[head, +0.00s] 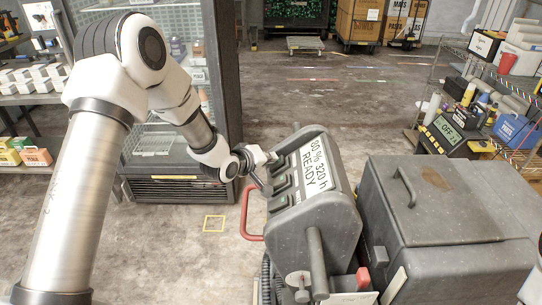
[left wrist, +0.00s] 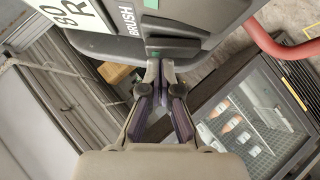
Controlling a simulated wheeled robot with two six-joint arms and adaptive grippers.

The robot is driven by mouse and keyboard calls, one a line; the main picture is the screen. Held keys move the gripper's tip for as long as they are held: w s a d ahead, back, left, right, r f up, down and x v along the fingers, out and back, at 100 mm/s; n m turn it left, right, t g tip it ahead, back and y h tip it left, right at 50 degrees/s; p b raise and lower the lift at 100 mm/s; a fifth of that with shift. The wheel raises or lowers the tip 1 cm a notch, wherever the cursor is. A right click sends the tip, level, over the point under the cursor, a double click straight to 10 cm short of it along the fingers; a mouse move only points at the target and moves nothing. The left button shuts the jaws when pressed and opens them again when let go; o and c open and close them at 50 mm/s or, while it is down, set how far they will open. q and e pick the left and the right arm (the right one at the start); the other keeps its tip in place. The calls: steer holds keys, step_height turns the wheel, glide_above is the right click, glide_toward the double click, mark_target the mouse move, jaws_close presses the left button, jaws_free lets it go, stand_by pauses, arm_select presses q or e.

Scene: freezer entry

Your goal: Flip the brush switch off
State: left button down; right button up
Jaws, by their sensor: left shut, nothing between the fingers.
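The grey cleaning machine's console (head: 343,212) stands at the centre of the head view, its display (head: 316,170) reading "80 % 320 h READY". A row of dark switches (head: 281,183) runs along its left side. My left gripper (head: 264,183) is at this row, shut and empty. In the left wrist view, the shut fingertips (left wrist: 160,64) are at the lower edge of the switch panel, close to the "BRUSH" label (left wrist: 128,20). A small green spot shows by the tips. The fingers partly hide the switch; I cannot tell its position or whether they touch it. My right gripper is not in view.
A red bar handle (head: 248,218) sticks out left of the console. A grey lidded tank (head: 440,205) adjoins it on the right. A glass-door freezer cabinet (head: 180,188) stands behind my left arm. Shelves line both sides. Open floor lies beyond the console.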

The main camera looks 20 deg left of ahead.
arm_select(q)
steer(key=shift+w+d+f, duration=0.1)
steer(key=shift+d+f, duration=0.1)
steer(key=shift+d, duration=0.05)
steer(key=shift+d+y, duration=0.2)
steer(key=shift+y, duration=0.1)
steer(key=shift+w+r+p, duration=0.15)
steer(key=shift+r+p, duration=0.5)
steer(key=shift+r, duration=0.05)
